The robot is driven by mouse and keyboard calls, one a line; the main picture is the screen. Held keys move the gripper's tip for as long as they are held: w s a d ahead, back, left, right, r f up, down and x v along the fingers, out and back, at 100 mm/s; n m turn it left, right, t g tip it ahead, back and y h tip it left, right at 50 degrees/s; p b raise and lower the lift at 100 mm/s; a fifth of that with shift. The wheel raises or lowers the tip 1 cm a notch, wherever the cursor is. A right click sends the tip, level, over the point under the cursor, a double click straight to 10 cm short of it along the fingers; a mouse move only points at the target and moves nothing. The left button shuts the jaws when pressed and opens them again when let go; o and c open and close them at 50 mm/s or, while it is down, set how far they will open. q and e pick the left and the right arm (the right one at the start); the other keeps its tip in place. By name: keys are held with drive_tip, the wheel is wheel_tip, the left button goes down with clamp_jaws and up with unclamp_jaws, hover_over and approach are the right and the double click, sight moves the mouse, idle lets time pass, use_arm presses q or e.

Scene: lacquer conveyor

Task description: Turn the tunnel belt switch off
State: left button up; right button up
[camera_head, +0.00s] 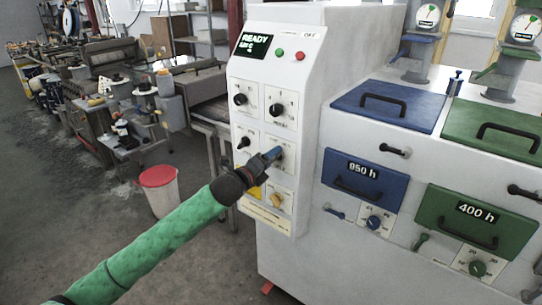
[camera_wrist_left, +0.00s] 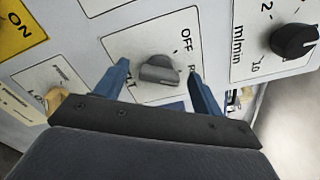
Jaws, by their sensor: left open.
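The control panel (camera_head: 262,120) is a white upright face with several knobs. In the left wrist view a grey rotary switch (camera_wrist_left: 158,70) sits on a white plate marked OFF, with other lettering partly covered. I cannot read enough to confirm it is the tunnel belt switch. My left gripper (camera_head: 274,155) reaches the panel's right column from the lower left. Its two blue fingers are open, one on each side of the grey switch in the left wrist view (camera_wrist_left: 160,76). I cannot tell whether they touch it. In the head view the gripper hides most of this switch. My right gripper is not in view.
Black knobs (camera_head: 240,99) sit above on the panel, and a yellow knob (camera_head: 277,201) is below the gripper. The display (camera_head: 254,45) reads READY. Blue (camera_head: 366,180) and green (camera_head: 462,216) drawers are at right. A red-lidded bin (camera_head: 160,190) stands left.

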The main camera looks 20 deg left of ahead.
use_arm(q)
drive_tip(key=shift+w+d, duration=0.2)
drive_tip(key=shift+w, duration=0.25)
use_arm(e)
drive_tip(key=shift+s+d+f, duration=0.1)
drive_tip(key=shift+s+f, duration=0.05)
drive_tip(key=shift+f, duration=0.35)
use_arm(q)
drive_tip(key=c, duration=1)
